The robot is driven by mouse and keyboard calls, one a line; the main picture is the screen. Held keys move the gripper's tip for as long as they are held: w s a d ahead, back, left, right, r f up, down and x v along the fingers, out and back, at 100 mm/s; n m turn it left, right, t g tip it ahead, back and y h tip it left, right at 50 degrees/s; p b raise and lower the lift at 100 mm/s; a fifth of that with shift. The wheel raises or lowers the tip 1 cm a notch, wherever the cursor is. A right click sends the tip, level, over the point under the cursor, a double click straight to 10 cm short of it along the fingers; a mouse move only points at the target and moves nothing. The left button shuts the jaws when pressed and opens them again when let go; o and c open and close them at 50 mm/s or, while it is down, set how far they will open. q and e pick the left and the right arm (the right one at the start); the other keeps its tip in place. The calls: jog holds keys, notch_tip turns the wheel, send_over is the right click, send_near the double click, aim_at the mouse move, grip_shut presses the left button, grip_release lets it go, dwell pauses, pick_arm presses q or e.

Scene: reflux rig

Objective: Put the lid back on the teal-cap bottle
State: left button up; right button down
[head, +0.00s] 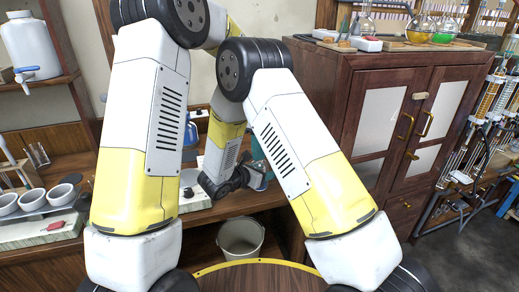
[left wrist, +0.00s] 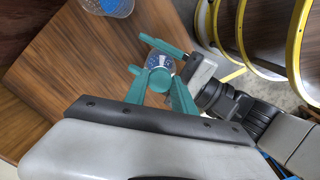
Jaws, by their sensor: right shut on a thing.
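In the left wrist view, my left gripper (left wrist: 158,98) has its two teal fingers spread apart. A small round thing with a dark blue, white-specked face (left wrist: 160,62) shows just beyond them. A round teal piece (left wrist: 160,79), which may be the cap, lies in front of it, between the fingers. My right gripper (left wrist: 172,62) reaches in from the right and is shut on the round thing; I cannot tell whether this is the bottle or its lid. In the head view, my arms overlap and hide most of the grippers and held parts.
A clear, blue-tinted vessel (left wrist: 108,5) stands at the top edge of the left wrist view. A bucket (head: 240,238) stands below the bench. White bowls (head: 35,200) are at left, and a wooden cabinet (head: 330,110) at right.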

pick_arm(q)
grip_shut()
jog(key=m, duration=2)
jog(key=shift+f, duration=0.1)
jog(key=m, duration=0.4)
jog(key=shift+m, duration=0.4)
jog(key=m, duration=0.3)
jog(key=o, duration=0.8)
grip_release()
